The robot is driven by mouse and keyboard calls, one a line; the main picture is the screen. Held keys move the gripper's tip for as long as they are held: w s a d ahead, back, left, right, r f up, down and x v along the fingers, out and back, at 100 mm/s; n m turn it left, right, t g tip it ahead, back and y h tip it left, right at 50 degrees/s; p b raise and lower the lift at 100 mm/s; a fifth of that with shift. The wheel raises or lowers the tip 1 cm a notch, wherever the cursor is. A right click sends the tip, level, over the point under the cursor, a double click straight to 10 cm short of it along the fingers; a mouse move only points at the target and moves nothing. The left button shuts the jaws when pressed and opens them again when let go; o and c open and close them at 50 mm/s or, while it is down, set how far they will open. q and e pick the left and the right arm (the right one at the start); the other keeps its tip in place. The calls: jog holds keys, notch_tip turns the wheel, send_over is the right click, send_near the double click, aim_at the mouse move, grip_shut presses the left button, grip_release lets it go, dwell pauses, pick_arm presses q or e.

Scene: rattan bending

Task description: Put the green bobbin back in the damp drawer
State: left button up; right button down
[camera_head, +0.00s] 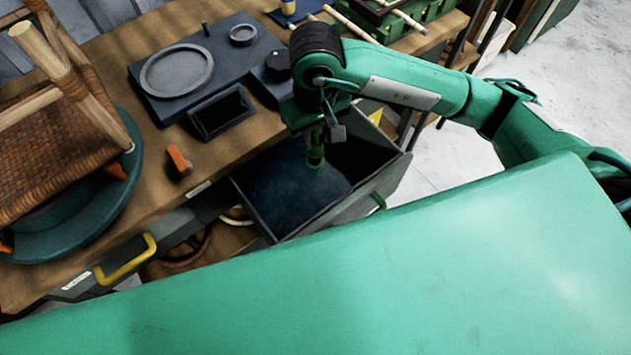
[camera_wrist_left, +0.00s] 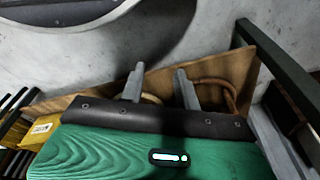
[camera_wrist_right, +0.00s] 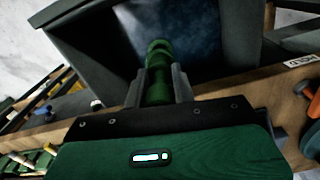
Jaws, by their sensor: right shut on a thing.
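The green bobbin (camera_wrist_right: 158,60) is upright between the two fingers of my right gripper (camera_wrist_right: 160,82) in the right wrist view. The drawer has grey walls, a dark blue floor and a green handle. I cannot tell how far the bobbin is above the floor. My left gripper (camera_wrist_left: 160,75) has its fingers apart with nothing between them, and it is outside the head view.
A woven chair seat (camera_head: 40,150) rests on a round teal stand at left. A yellow-handled drawer (camera_head: 125,260) is beside the open one. Rattan coils (camera_wrist_left: 215,90) lie on a wooden board.

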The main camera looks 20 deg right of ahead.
pick_arm(q)
jog(key=shift+s+a+f, duration=0.1)
jog(key=shift+s+f, duration=0.25)
jog(key=shift+f, duration=0.45)
pick_arm(e)
notch_tip(320, 180, down, 17)
jog(key=shift+r, duration=0.2)
pick_arm(q)
jog(key=shift+f, duration=0.1)
pick_arm(e)
jog(key=shift+f, duration=0.1)
jog(key=c, duration=1.2)
grip_release()
pick_arm(q)
jog(key=shift+w+r, duration=0.25)
jog(key=shift+r, duration=0.45)
pick_arm(e)
jog(key=shift+o, duration=0.2)
